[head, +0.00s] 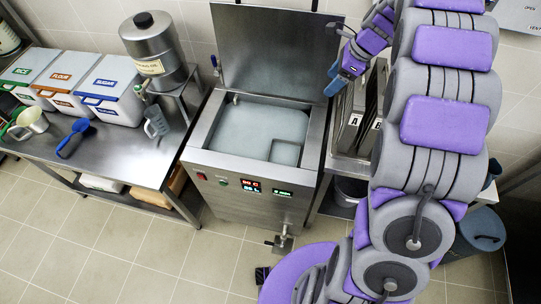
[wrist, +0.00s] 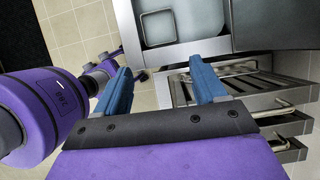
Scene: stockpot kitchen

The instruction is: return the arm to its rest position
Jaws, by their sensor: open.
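My gripper (wrist: 160,80) shows in the wrist view with its two blue fingers spread wide and nothing between them. In the head view my gripper (head: 338,82) is raised at the upper middle, just right of the steel vat (head: 205,135) and near the rack with slots marked A and B (head: 353,130). My purple and grey arm fills the right side of the head view and hides what lies behind it.
The vat's lid (head: 270,50) stands open behind pale liquid. At left, a steel table (head: 110,155) holds white bins marked RICE, FLOUR and SUGAR (head: 110,90), a steel dispenser (head: 153,50), a blue scoop (head: 75,137) and jugs. A grey bin (head: 480,232) stands at right. Tiled floor is open in front.

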